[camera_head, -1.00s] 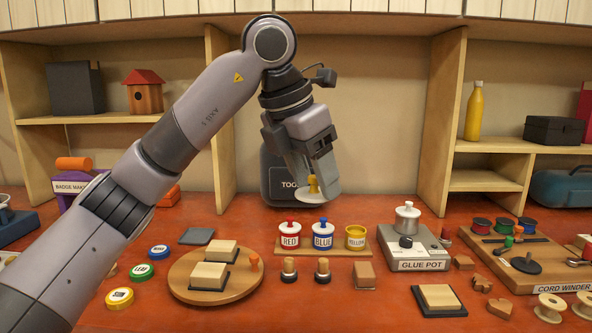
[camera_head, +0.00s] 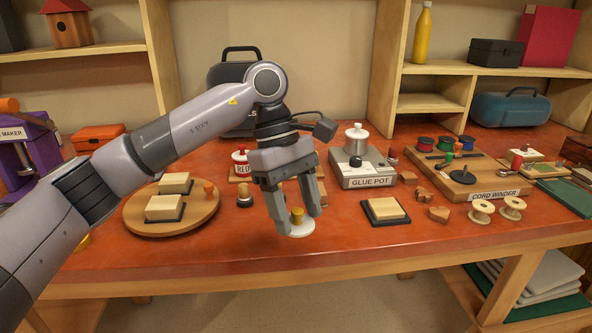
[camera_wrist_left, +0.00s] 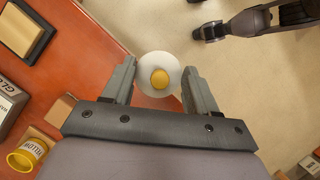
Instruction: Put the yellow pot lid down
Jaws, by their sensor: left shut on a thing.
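The yellow pot lid (camera_head: 299,231) is a white disc with a yellow knob. My left gripper (camera_head: 297,212) is shut on it and holds it low near the table's front edge, disc downward. I cannot tell whether the disc touches the table. In the left wrist view the lid (camera_wrist_left: 148,65) sits between the fingertips (camera_wrist_left: 160,79), overlapping the table edge and floor. The open yellow pot (camera_wrist_left: 25,157) stands at the lower left there; in the head view my gripper hides it.
The red table (camera_head: 350,240) has free room along its front edge. A pad on a dark base (camera_head: 385,210) and the glue pot stand (camera_head: 362,178) lie to the right, a round wooden board (camera_head: 140,222) to the left. The red pot (camera_head: 240,163) is behind.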

